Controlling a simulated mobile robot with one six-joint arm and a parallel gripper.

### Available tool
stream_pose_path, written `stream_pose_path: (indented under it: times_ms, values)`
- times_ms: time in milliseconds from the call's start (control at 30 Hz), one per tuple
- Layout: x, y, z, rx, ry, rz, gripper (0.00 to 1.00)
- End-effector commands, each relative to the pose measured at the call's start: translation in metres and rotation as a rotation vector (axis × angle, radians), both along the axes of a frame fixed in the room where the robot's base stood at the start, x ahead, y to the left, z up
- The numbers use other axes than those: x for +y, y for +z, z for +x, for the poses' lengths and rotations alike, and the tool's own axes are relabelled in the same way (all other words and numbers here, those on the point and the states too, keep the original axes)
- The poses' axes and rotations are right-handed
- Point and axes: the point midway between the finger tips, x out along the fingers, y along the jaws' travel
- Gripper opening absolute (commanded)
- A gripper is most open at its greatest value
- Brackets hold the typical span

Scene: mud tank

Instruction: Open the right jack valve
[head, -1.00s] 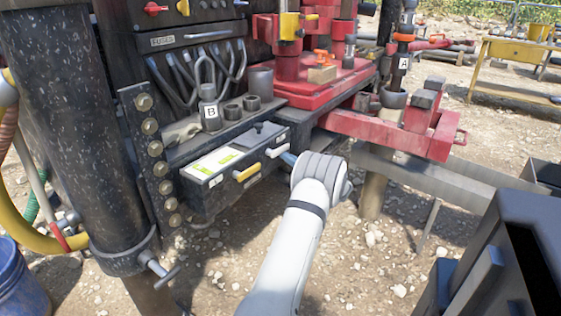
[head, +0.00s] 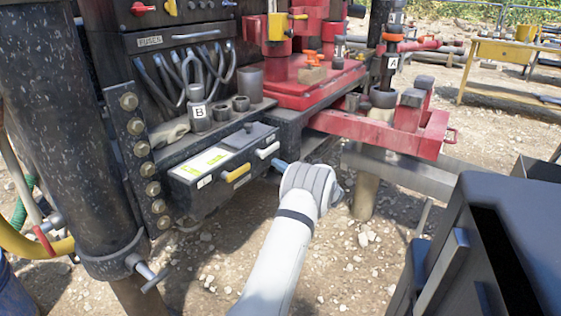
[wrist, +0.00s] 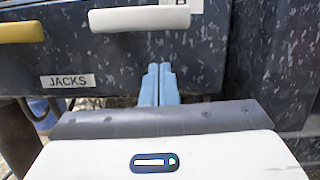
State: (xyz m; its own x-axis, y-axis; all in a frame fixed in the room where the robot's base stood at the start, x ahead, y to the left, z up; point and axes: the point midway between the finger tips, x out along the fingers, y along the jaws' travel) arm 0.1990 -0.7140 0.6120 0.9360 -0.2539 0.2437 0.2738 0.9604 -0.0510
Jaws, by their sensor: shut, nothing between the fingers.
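The right jack valve is a white lever handle (head: 267,150) on the front of a dark speckled control box. It also shows at the top of the wrist view (wrist: 140,18), lying level, with a label partly cut off above it. The yellow handle (head: 236,174) sits to its left and shows in the wrist view (wrist: 22,32). My gripper (head: 279,164) has its blue fingers together and empty. In the wrist view the fingertips (wrist: 158,68) are below and slightly right of the white handle, apart from it in the picture, in front of the box face.
A "JACKS" label (wrist: 68,81) is on the box face at lower left. Cups and a padlock-like weight marked B (head: 198,112) stand on the shelf above. A red beam (head: 380,133) extends right. A black case (head: 500,230) fills the lower right. Open dirt lies below.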

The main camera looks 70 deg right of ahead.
Motion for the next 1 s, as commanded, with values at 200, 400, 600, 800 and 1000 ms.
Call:
stream_pose_path:
  times_ms: [200,400,600,800,1000]
  values:
    - [0.011,-0.016,-0.043,0.000,-0.004,0.002,0.00]
    - [0.023,-0.026,-0.075,0.000,0.001,0.002,0.00]
    - [0.028,-0.032,-0.089,0.000,0.005,0.001,0.00]
    - [0.028,-0.033,-0.090,0.000,0.007,0.000,0.00]
    - [0.028,-0.033,-0.089,0.000,0.007,0.000,0.00]
